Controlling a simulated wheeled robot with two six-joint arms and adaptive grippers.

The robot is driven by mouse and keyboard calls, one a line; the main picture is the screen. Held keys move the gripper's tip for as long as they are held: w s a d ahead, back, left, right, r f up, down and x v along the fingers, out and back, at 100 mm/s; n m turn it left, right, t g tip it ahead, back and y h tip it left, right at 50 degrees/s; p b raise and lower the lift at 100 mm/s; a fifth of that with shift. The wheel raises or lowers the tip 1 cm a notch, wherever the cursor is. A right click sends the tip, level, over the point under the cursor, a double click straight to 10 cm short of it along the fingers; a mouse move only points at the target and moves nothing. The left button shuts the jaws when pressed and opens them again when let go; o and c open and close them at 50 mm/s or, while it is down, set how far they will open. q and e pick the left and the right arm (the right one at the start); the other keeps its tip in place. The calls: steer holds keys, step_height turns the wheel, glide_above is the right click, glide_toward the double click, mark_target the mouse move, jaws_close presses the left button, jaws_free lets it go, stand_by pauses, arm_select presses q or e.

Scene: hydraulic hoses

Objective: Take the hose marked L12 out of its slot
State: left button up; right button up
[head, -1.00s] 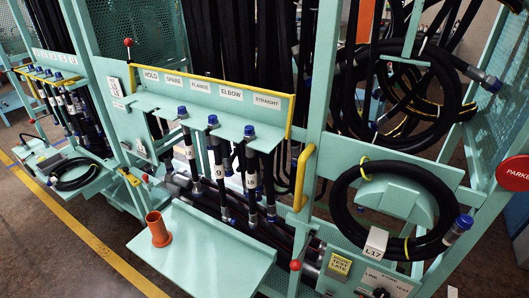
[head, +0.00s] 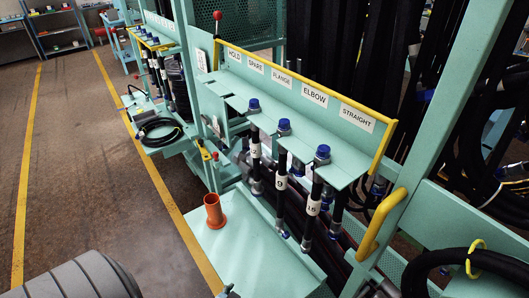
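Three hoses hang upright side by side in the slots of a teal rack shelf (head: 237,88), each with a blue cap on top. The left hose (head: 255,170) has a white tag that seems to end in 2; I cannot read it fully, so I cannot confirm it is L12. The middle hose (head: 281,200) has a tag with one unclear character facing me. The right hose (head: 310,228) has a tag that I cannot read surely. Their lower ends have blue caps too. Neither of my grippers shows clearly in this view.
A yellow rail tops the label board (head: 300,88). A yellow handle (head: 381,225) stands to the right. An orange cup (head: 214,211) stands on the teal tray (head: 240,255) below the hoses.

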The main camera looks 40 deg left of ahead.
arm_select(q)
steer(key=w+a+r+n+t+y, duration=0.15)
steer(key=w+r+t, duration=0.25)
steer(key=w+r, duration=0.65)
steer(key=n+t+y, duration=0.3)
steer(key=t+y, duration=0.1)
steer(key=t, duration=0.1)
glide_toward(255, 157)
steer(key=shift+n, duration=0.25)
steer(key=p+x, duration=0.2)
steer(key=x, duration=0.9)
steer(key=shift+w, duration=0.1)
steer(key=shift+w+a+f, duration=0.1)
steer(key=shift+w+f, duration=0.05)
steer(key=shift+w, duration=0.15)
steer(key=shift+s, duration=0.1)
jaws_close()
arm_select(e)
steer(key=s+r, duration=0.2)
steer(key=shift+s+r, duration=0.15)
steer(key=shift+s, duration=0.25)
